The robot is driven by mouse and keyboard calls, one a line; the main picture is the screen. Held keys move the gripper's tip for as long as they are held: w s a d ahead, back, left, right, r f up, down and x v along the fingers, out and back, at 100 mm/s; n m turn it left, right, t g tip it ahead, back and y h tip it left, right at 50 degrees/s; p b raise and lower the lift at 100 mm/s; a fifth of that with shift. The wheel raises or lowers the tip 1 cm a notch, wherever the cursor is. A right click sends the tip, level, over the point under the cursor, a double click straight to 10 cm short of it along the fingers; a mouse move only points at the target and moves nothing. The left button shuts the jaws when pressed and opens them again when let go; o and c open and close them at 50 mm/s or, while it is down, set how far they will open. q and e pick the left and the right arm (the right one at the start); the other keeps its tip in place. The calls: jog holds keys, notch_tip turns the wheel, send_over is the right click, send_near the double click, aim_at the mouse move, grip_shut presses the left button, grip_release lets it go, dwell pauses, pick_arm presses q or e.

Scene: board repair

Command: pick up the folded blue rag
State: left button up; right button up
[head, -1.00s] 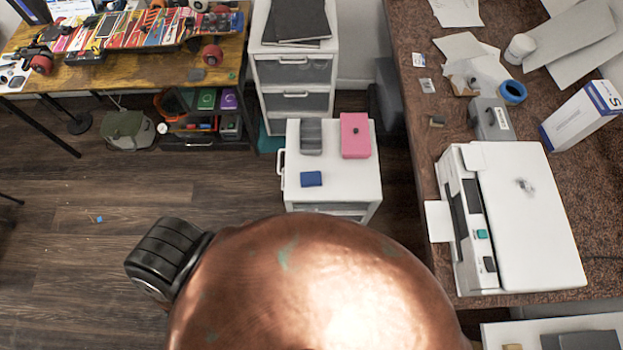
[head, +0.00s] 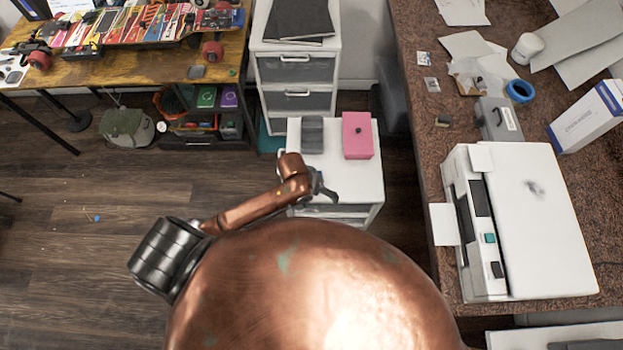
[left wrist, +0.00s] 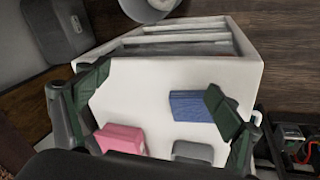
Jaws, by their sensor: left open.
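The folded blue rag (left wrist: 188,106) lies on the white drawer cabinet (left wrist: 140,88) in the left wrist view. In the head view my left arm and gripper hide it. My left gripper (head: 323,187) is over the front part of the cabinet top (head: 350,180). In the left wrist view my left gripper (left wrist: 158,85) is open and empty, its fingers wide apart. The rag shows between them, close to the right-hand finger, which covers part of its edge. Contact cannot be told. My right gripper is in neither view.
A pink block (head: 357,136) and a grey block (head: 312,134) sit behind the rag's place on the cabinet top. A taller drawer unit (head: 294,70) stands behind. A brown table with a white printer (head: 530,220) is on the right. The floor at left is mostly clear.

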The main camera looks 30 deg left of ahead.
pick_arm(q)
jog(key=w+a+n+y, duration=0.1)
jog(key=w+a, duration=0.1)
jog(key=w+a+n+g+y, duration=0.1)
jog(key=w+a+n, duration=0.1)
jog(key=w, duration=0.1)
jog(key=w+a+n+g, duration=0.1)
jog(key=w+a+n, duration=0.1)
jog(key=w, duration=0.1)
jog(key=shift+w+a+r+y, duration=0.25)
jog(key=shift+a+r+y, duration=0.05)
jog(key=shift+a+y, duration=0.1)
notch_tip(320, 180, down, 2)
jog(key=shift+f+n+b, duration=0.2)
jog(key=shift+n+b, duration=0.1)
jog(key=shift+b, duration=0.1)
jog(key=f+b, duration=0.1)
jog(key=f, duration=0.4)
jog(key=shift+s+f, duration=0.15)
jog(key=shift+s, duration=0.05)
jog(key=shift+c, duration=0.7)
jog(key=c, duration=0.9)
